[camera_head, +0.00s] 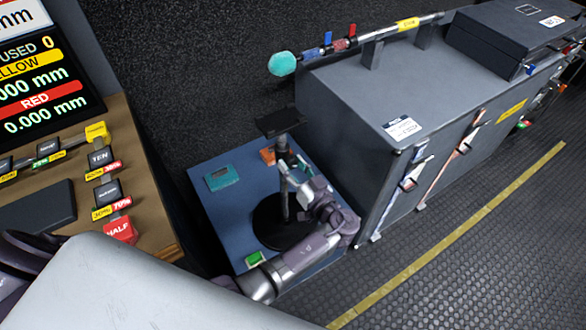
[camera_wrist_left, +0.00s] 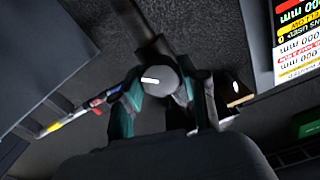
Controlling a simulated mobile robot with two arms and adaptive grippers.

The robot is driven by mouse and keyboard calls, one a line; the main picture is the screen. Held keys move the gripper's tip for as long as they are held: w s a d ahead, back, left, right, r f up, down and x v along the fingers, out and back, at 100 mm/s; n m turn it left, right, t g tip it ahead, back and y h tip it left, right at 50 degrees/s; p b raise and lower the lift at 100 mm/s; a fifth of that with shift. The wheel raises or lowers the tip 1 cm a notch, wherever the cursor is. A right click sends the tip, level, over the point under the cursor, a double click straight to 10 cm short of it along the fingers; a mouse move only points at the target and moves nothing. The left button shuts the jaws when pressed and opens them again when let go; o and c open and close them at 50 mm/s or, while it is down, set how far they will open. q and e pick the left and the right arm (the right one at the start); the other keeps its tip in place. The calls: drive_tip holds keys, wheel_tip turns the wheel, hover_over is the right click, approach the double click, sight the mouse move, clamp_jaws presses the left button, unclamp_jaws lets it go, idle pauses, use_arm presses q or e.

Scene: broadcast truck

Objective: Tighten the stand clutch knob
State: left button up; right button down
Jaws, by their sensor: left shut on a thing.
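A stand with a round black base (camera_head: 272,228), an upright post (camera_head: 284,195) and a flat dark top plate (camera_head: 280,122) stands on a blue box top. My left gripper (camera_head: 289,172) reaches the post from the right at about mid-height. In the left wrist view a round grey knob with a white mark (camera_wrist_left: 158,78) sits between the two teal-lined fingers of my left gripper (camera_wrist_left: 162,95), which is shut on it. In the head view the knob is hidden by the gripper. My right gripper does not show.
The blue box top (camera_head: 215,160) also carries a teal item (camera_head: 221,178), an orange item (camera_head: 267,156) and a green button (camera_head: 255,259). A grey cabinet (camera_head: 375,100) stands close at right. A brown control desk (camera_head: 135,160) is at left. Dark floor with a yellow line (camera_head: 450,236) is open at lower right.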

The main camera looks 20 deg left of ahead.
use_arm(q)
drive_tip(key=m+b, duration=0.1)
drive_tip(key=m, duration=0.2)
drive_tip(key=m+b, duration=0.1)
drive_tip(key=m, duration=0.2)
drive_tip(key=shift+m, duration=0.3)
drive_tip(key=m, duration=0.2)
drive_tip(key=shift+r+m, duration=0.1)
drive_tip(key=shift+m, duration=0.2)
drive_tip(key=m, duration=0.3)
drive_tip(key=shift+m+p, duration=0.3)
drive_tip(key=shift+p, duration=0.1)
drive_tip(key=m+p, duration=0.1)
drive_tip(key=m, duration=0.2)
drive_tip(key=shift+r+m, duration=0.1)
drive_tip(key=shift+m, duration=0.3)
drive_tip(key=m+p, duration=0.1)
drive_tip(key=m, duration=0.2)
drive_tip(key=shift+m, duration=0.3)
drive_tip(key=m+p, duration=0.2)
drive_tip(key=m, duration=0.1)
drive_tip(key=shift+w, duration=0.1)
drive_tip(key=shift+m+p, duration=0.6)
drive_tip(key=shift+m, duration=1.1)
